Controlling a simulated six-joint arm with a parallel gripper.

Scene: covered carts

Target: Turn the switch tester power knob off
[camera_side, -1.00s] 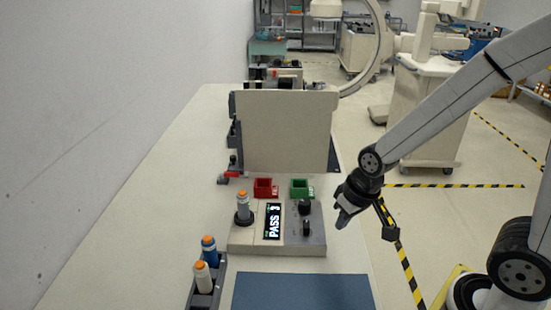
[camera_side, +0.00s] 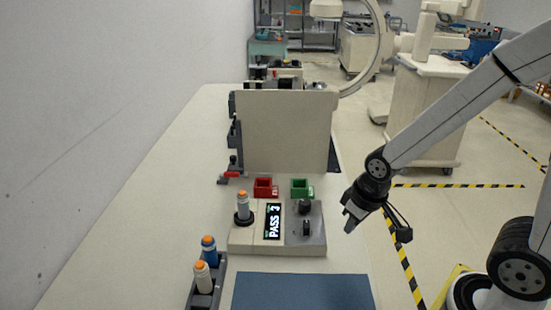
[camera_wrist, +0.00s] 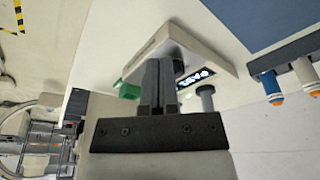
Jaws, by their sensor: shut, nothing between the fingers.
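The switch tester (camera_side: 277,238) is a low box on the table with a lit display (camera_side: 273,221) reading "PASS 3". Two black knobs sit on its grey right-hand panel, an upper knob (camera_side: 305,206) and a lower knob (camera_side: 306,228); I cannot tell which one is the power knob. A white and grey switch with an orange tip (camera_side: 243,207) stands upright in the tester's left side. My gripper (camera_side: 349,224) is shut and empty, to the right of the tester and apart from it. In the wrist view my shut fingers (camera_wrist: 158,85) hide part of the tester (camera_wrist: 190,48).
A red bin (camera_side: 264,188) and a green bin (camera_side: 302,188) stand behind the tester. A rack (camera_side: 207,286) with blue and white orange-tipped switches is at front left. A blue mat (camera_side: 303,293) lies in front. A tall beige panel (camera_side: 285,130) stands behind.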

